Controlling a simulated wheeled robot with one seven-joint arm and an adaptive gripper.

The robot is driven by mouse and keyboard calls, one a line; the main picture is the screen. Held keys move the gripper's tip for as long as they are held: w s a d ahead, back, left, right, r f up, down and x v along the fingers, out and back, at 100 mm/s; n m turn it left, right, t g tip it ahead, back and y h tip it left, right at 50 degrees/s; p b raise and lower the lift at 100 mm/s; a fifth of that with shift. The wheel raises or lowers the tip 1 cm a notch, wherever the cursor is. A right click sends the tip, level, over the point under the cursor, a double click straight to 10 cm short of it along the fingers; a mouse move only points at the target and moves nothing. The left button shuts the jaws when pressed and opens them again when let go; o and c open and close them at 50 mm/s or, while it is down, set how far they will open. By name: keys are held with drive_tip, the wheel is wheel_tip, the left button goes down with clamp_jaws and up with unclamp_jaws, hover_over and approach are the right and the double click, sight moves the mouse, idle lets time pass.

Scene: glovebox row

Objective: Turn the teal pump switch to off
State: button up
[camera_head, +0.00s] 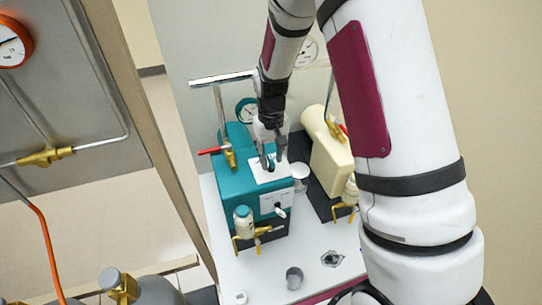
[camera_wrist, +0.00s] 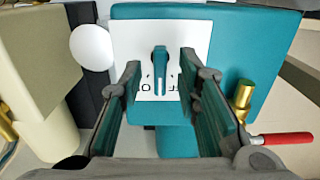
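The teal pump (camera_head: 236,187) stands on the white bench top, with a white label plate (camera_head: 257,174) on its top face. In the wrist view the teal pump (camera_wrist: 235,45) fills the middle and right. Its teal switch (camera_wrist: 160,68) is a narrow lever on the white plate (camera_wrist: 130,40), pointing along the picture's vertical. Dark letters beside the lever are partly hidden, so I cannot read its setting. My gripper (camera_wrist: 161,72) is open, one finger on each side of the lever, with gaps visible. In the head view my gripper (camera_head: 271,158) is over the plate and hides the switch.
A cream pump (camera_head: 332,160) stands close to the right. A red-handled brass valve (camera_head: 228,152) is at the teal pump's left; its red handle (camera_wrist: 287,138) shows in the wrist view. A bottle (camera_head: 243,220) and grey cup (camera_head: 294,278) are in front.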

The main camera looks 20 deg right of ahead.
sight(271, 159)
wheel_tip(271, 159, up, 12)
idle(0.6)
idle(0.4)
